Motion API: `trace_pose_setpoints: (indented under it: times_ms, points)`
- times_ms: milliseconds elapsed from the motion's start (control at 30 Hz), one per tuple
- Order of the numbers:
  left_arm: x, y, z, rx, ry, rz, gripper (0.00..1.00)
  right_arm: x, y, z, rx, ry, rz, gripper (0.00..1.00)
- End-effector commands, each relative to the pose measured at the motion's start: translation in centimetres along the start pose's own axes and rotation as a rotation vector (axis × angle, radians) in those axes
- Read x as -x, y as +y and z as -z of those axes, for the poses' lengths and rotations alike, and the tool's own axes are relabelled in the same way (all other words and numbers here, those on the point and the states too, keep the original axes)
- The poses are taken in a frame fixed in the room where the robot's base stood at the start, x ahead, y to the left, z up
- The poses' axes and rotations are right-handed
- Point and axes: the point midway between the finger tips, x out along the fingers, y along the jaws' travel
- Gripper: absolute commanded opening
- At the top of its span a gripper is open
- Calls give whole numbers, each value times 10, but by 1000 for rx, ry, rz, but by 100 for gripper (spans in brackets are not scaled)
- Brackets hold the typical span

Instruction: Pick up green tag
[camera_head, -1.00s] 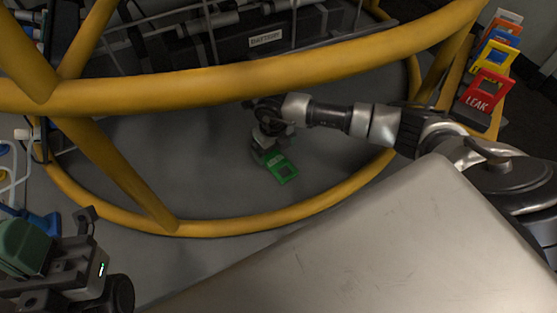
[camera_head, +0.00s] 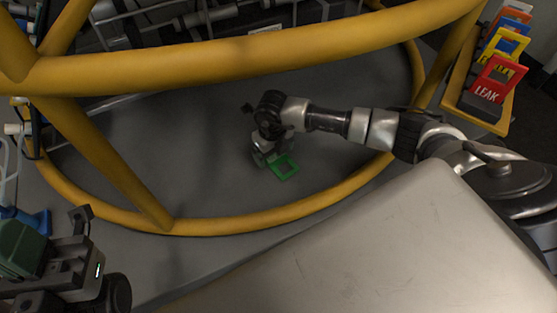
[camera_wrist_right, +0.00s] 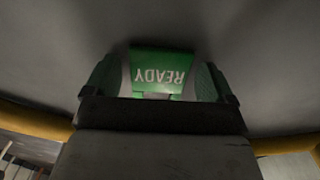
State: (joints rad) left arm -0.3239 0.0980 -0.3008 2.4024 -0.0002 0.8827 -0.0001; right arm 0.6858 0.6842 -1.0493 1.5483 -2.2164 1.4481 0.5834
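The green tag (camera_head: 284,167) is on the grey surface inside the yellow tube frame; its open square end shows in the head view. In the right wrist view the tag (camera_wrist_right: 162,72) lies between the two fingers, with the word READY upside down. My right gripper (camera_head: 264,154) is over the tag's other end and hides it in the head view. My left gripper (camera_head: 50,240) is at the lower left, only partly in view and away from the tag.
Yellow tubes (camera_head: 250,75) cross above and ring the grey surface (camera_head: 180,150). A rack at the upper right holds several coloured tags, including a red LEAK tag (camera_head: 495,82). A large pale panel (camera_head: 390,235) fills the lower right.

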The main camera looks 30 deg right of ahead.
Motion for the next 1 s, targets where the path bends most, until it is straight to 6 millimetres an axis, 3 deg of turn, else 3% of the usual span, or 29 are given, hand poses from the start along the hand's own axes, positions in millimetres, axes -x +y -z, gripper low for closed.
trace_pose_setpoints:
  times_ms: [33, 300, 567, 867, 967, 1000]
  points:
    - [0, 0, 0, 0, 0, 0, 0, 0, 0, 0, 0, 0, 0, 77]
    - [0, 0, 0, 0, 0, 0, 0, 0, 0, 0, 0, 1, 0, 39]
    - [-2, 0, 0, 0, 4, -1, 0, 2, 0, 0, 0, 0, 0, 39]
    - [-27, 0, 8, 0, -1, 5, 0, 36, 0, 0, 1, -1, 0, 39]
    - [-39, -1, 3, -4, -74, 10, 0, 53, 0, 1, 0, 0, 1, 39]
    - [-33, -2, -7, -8, -136, 10, 0, 47, -2, 4, 0, 2, 1, 39]
